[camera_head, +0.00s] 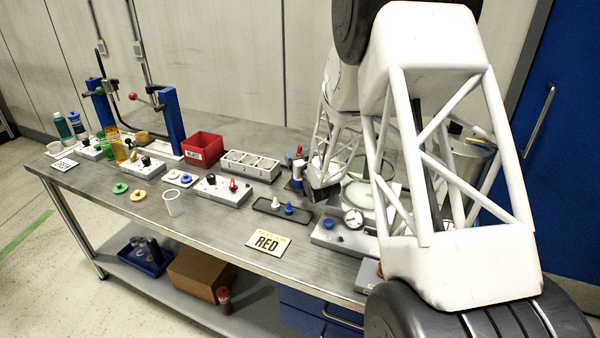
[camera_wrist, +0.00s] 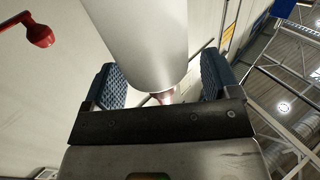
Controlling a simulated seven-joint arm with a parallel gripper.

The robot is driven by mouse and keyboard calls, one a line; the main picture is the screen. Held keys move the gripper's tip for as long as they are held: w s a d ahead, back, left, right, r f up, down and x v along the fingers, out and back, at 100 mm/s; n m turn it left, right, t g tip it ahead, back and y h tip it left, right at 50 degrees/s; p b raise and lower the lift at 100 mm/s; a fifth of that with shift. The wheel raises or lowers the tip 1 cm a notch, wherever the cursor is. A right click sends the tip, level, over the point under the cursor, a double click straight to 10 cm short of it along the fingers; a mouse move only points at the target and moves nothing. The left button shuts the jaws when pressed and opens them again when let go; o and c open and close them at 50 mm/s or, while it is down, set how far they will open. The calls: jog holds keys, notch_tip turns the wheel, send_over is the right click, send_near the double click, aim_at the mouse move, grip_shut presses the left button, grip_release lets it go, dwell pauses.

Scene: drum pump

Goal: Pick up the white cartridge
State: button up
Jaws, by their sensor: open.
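My gripper (camera_wrist: 162,80) shows in the wrist view with its two blue ridged finger pads apart. A large smooth pale grey-white cylinder (camera_wrist: 135,35) runs between the pads from the top of the picture, with a small pinkish part below its end. Whether it is the white cartridge, and whether the pads touch it, I cannot tell. In the head view, a small white piece (camera_head: 275,202) stands beside a blue piece (camera_head: 289,209) on a dark tray (camera_head: 262,207); the white piece may be the cartridge. My arm hides much of the bench's right end.
The metal bench (camera_head: 215,227) also holds a red bin (camera_head: 203,149), a grey holder with several round openings (camera_head: 250,166), a control box with a red knob (camera_head: 222,191), a clear cup (camera_head: 173,203) and a RED sign (camera_head: 268,243). Bare bench lies along the front edge.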

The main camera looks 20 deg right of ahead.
aim_at(301, 148)
jog(key=c, duration=1.4)
jog(key=shift+o, duration=0.2)
jog(key=shift+r, duration=0.15)
jog(key=shift+r, duration=1.55)
jog(key=s+a+r, duration=0.1)
jog(key=s+a, duration=0.2)
jog(key=s, duration=1.2)
jog(key=shift+s+r, duration=0.3)
jog(key=shift+s, duration=0.05)
